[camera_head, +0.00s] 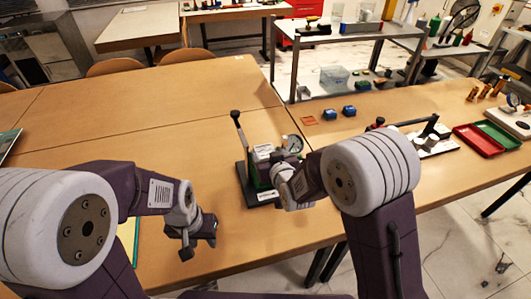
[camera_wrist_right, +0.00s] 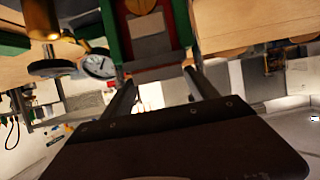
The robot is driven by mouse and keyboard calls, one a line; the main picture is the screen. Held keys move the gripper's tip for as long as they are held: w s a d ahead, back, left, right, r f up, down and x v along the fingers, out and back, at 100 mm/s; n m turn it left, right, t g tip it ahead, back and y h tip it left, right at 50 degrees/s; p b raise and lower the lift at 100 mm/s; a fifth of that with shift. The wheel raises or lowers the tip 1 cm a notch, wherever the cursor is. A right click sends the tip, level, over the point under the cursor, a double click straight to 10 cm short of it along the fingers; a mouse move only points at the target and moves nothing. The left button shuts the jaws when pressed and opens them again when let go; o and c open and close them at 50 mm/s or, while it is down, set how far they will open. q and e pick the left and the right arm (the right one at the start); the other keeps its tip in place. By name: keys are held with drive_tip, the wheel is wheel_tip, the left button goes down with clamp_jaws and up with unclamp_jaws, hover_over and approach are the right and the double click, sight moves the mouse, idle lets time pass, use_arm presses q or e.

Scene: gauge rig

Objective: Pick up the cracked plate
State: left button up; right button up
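I cannot make out a crack on any plate. A gauge rig (camera_head: 262,165) with a green body, dark base, upright lever and round dial (camera_head: 294,143) stands on the table. In the right wrist view a grey plate-like piece (camera_wrist_right: 150,46) sits in the rig's green and red frame (camera_wrist_right: 181,22); I cannot tell if it is the cracked plate. My right gripper (camera_wrist_right: 157,82) is open and empty, its fingertips close to the frame. In the head view my right arm hides part of the rig. My left gripper (camera_head: 198,240) looks open and empty, above the table front.
Two blue blocks (camera_head: 339,113) and a flat orange-brown piece (camera_head: 309,120) lie behind the rig. A red tray (camera_head: 478,140) and a green tray (camera_head: 497,134) lie at the right, near another fixture (camera_head: 430,140). The table left of the rig is mostly clear.

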drive_tip(key=c, duration=1.1)
drive_tip(key=shift+o, duration=0.2)
